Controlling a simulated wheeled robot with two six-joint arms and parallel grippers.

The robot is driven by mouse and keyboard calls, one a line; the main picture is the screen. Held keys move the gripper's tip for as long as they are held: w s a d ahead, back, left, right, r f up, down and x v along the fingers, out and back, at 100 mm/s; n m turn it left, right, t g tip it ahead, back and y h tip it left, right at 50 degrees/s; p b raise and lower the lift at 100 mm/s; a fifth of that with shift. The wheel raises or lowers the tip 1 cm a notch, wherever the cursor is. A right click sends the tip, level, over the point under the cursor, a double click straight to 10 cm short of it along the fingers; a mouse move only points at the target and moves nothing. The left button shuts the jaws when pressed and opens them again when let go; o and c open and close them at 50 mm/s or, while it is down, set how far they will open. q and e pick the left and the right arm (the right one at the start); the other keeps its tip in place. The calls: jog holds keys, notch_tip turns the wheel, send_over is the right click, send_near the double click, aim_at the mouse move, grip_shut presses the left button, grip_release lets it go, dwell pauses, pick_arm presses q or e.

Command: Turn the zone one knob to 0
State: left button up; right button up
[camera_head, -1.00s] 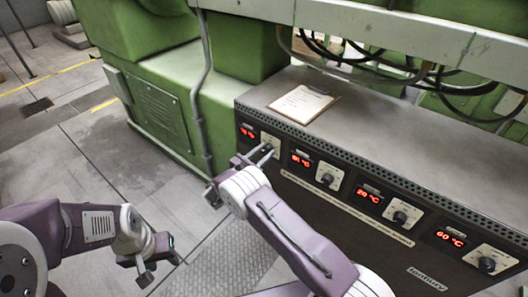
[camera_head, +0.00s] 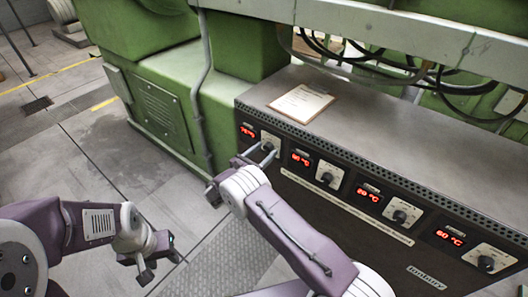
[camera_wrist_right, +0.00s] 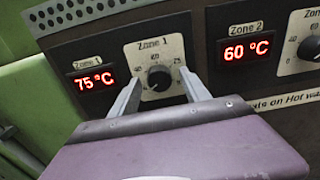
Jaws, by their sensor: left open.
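The zone one knob (camera_wrist_right: 159,79) is a black dial on a white plate marked "Zone 1" in the right wrist view. A red display (camera_wrist_right: 90,81) to its left reads 75 °C. My right gripper (camera_wrist_right: 158,88) is open, with one finger on each side of the knob; I cannot tell whether the fingers touch it. In the head view the right gripper (camera_head: 254,158) is at the leftmost knob of the panel and partly covers it. My left gripper (camera_head: 158,260) is open and empty, low at the left, away from the panel.
The control panel (camera_head: 322,206) carries more knobs and red displays to the right; the Zone 2 display (camera_wrist_right: 246,50) reads 60 °C. A clipboard (camera_head: 301,103) lies on the cabinet top. The green machine (camera_head: 172,95) stands left of the cabinet. Floor is open at the left.

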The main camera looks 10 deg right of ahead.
jog(key=shift+s+a+r, duration=0.1)
jog(key=shift+s+a, duration=0.05)
jog(key=shift+a, duration=0.15)
jog(key=p+v, duration=0.2)
jog(key=v, duration=0.6)
jog(key=shift+s, duration=0.2)
jog(key=shift+a, duration=0.15)
